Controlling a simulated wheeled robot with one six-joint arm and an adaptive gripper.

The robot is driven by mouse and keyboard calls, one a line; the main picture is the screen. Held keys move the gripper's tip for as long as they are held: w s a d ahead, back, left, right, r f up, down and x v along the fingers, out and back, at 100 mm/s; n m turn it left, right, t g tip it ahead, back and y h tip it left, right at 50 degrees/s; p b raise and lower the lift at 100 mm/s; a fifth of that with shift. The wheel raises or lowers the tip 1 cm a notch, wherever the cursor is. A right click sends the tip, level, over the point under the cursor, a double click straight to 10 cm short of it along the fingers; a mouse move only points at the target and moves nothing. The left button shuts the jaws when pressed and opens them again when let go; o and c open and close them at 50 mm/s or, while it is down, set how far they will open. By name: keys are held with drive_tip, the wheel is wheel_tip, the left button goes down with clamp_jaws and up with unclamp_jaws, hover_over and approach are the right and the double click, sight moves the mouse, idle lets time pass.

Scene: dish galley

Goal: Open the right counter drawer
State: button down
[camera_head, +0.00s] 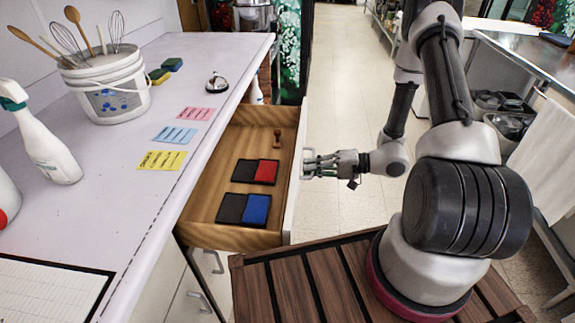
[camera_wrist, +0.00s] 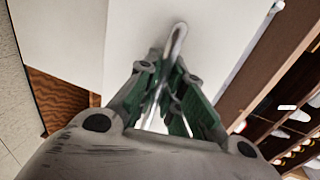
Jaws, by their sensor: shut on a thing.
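The counter drawer (camera_head: 215,205) is pulled well out from under the white counter, with its wooden inside showing. Its white front (camera_head: 293,185) faces my arm. My gripper (camera_head: 312,165) is at that front, fingers pointing toward it. In the wrist view, my gripper (camera_wrist: 170,90) is shut on the metal bar handle (camera_wrist: 177,45) of the white drawer front (camera_wrist: 130,35). Inside the drawer lie a black and red ink pad (camera_head: 256,171), a black and blue ink pad (camera_head: 243,209) and a small wooden stamp (camera_head: 277,138).
On the counter (camera_head: 120,190) stand a white bucket of utensils (camera_head: 108,90), a spray bottle (camera_head: 45,145), a bell (camera_head: 216,84) and coloured notes (camera_head: 162,160). A slatted wooden top (camera_head: 300,285) lies close below the drawer. The aisle floor (camera_head: 335,80) is clear.

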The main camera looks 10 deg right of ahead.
drive_tip(key=f+v, duration=0.1)
drive_tip(key=v, duration=0.5)
drive_tip(key=shift+d+f, duration=0.2)
drive_tip(key=shift+d, duration=0.15)
drive_tip(key=shift+s, duration=0.1)
drive_tip(key=c, duration=1.5)
unclamp_jaws()
drive_tip(key=shift+c, duration=0.2)
drive_tip(key=v, duration=1.2)
